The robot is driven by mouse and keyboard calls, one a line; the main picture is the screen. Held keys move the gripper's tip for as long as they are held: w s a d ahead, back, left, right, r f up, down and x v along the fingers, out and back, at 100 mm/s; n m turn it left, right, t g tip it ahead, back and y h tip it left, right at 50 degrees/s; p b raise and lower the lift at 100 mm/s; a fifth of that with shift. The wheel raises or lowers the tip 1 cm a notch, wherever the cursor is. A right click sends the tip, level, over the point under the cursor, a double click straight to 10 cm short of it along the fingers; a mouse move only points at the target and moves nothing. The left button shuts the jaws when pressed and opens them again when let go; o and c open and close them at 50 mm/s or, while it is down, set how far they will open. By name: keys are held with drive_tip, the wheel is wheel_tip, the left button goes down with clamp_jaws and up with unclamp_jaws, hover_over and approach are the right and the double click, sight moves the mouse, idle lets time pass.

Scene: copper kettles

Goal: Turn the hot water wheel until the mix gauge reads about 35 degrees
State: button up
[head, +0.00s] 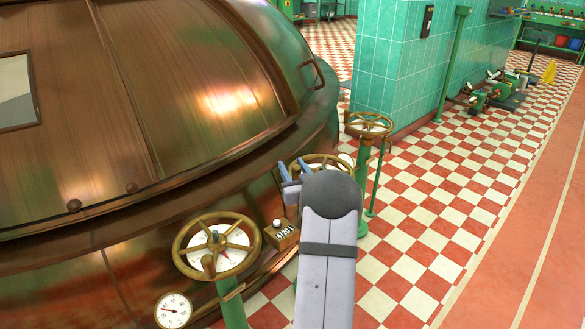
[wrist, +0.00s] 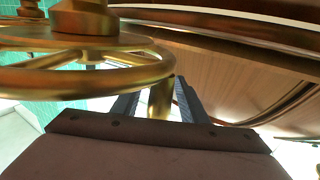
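A brass spoked handwheel (head: 335,162) stands beside the copper kettle, partly hidden by my arm. My gripper (head: 293,170) is at its near left side. In the wrist view the wheel's rim (wrist: 85,80) fills the left, and an upright brass handle peg (wrist: 160,98) stands between the fingers of my gripper (wrist: 158,103). The fingers look apart, with a gap beside the peg; contact is not clear. A second brass handwheel (head: 215,247) is at the front left, a third (head: 368,124) farther back. A round white gauge (head: 173,310) is at the bottom left; its numbers are too small to read.
The large copper kettle (head: 190,90) fills the left. A small counter box (head: 283,235) sits between the front wheel and my arm. A green tiled pillar (head: 390,65) stands behind the far wheel. The checkered floor (head: 440,200) on the right is clear.

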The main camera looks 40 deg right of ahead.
clamp_jaws()
drive_tip(key=shift+v, duration=0.85)
drive_tip(key=shift+f, duration=0.15)
drive_tip(key=shift+a, duration=0.1)
unclamp_jaws()
drive_tip(key=shift+a, duration=0.1)
drive_tip(key=shift+s, duration=0.2)
drive_tip(key=p+v, duration=0.1)
drive_tip(key=v, duration=0.6)
